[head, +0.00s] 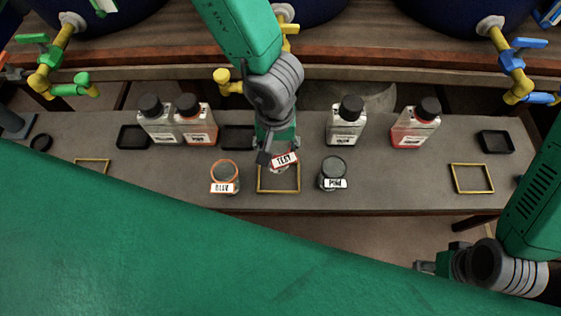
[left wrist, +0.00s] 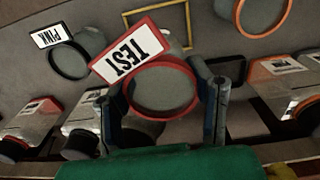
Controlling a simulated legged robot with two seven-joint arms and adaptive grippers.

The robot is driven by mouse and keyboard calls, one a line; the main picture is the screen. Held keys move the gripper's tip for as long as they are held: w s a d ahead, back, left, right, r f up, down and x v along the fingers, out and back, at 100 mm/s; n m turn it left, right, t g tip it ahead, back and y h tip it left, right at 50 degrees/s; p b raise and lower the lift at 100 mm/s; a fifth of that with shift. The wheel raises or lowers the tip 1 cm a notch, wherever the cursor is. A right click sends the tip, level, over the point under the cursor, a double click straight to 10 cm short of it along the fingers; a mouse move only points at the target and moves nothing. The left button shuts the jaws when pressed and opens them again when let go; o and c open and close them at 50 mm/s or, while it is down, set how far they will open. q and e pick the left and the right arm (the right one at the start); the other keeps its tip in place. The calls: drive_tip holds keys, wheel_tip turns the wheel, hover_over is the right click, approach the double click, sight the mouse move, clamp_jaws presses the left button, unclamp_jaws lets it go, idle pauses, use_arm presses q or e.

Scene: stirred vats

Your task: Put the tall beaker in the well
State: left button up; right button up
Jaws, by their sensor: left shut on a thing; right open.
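My left gripper (head: 272,152) is shut on a clear beaker with a red rim and a TEST label (head: 285,160). In the left wrist view the red-rimmed beaker (left wrist: 163,88) sits between the two fingers (left wrist: 163,105). It is over the middle yellow square outline (head: 278,191); I cannot tell whether it touches the bench. An orange-rimmed beaker (head: 225,170) stands left of it, and a dark-rimmed beaker labelled PINK (head: 333,168) stands right. Which beaker is tallest is unclear. My right gripper (head: 428,266) is open and empty, off the bench front at lower right.
Several capped bottles (head: 345,122) stand at the back of the grey bench (head: 400,185). Black square trays (head: 495,141) lie along the bench. More yellow outlines lie at left (head: 92,160) and right (head: 472,191). Vat taps (head: 517,80) overhang the back.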

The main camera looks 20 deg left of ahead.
use_arm(q)
drive_tip(key=f+b, duration=0.1)
drive_tip(key=f, duration=0.1)
drive_tip(key=f+b, duration=0.1)
drive_tip(key=f, duration=0.2)
drive_tip(key=f+b, duration=0.2)
drive_tip(key=f, duration=0.1)
drive_tip(key=shift+s+d+f, duration=0.1)
drive_tip(key=shift+d+f, duration=0.15)
drive_tip(key=shift+d, duration=0.15)
drive_tip(key=shift+a+r, duration=0.1)
drive_tip(key=shift+a, duration=0.2)
drive_tip(key=o, duration=1.2)
drive_tip(key=shift+c, duration=0.2)
drive_tip(key=shift+d, duration=0.2)
wheel_tip(320, 180, up, 12)
drive_tip(key=p, duration=0.6)
